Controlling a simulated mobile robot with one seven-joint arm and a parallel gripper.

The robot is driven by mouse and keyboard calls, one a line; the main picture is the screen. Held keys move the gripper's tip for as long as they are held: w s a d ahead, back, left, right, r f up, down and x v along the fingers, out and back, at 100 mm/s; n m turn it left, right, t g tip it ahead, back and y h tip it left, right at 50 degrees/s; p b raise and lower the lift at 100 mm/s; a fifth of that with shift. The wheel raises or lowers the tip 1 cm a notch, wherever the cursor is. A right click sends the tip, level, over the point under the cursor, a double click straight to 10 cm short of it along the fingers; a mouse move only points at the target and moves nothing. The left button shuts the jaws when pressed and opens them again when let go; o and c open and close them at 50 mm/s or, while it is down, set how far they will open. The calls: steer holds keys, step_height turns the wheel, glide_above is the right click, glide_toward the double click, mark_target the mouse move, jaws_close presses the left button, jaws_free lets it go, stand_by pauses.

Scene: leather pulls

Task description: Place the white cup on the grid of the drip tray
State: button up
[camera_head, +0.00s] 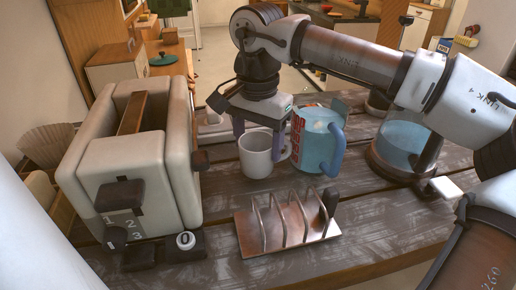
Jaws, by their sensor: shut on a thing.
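The white cup (256,158) is upright near the middle of the table, with its handle on the right. My gripper (263,132) reaches down from above and is shut on the cup, with purple-grey fingers at its rim. I cannot tell whether the cup's base touches the table. No drip tray or grid can be made out for certain; a low pale object (215,131) behind and left of the cup is partly hidden by the gripper.
A cream toaster (140,165) stands close on the left. A copper toast rack (285,228) lies in front of the cup. A blue patterned mug (318,140) is just right of it. A glass coffee pot (400,150) stands farther right. Bare wood (385,215) shows front right.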

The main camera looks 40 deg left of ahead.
step_height(320, 180, up, 18)
steer(key=p, duration=0.3)
steer(key=shift+r+p, duration=0.15)
steer(key=shift+p, duration=0.15)
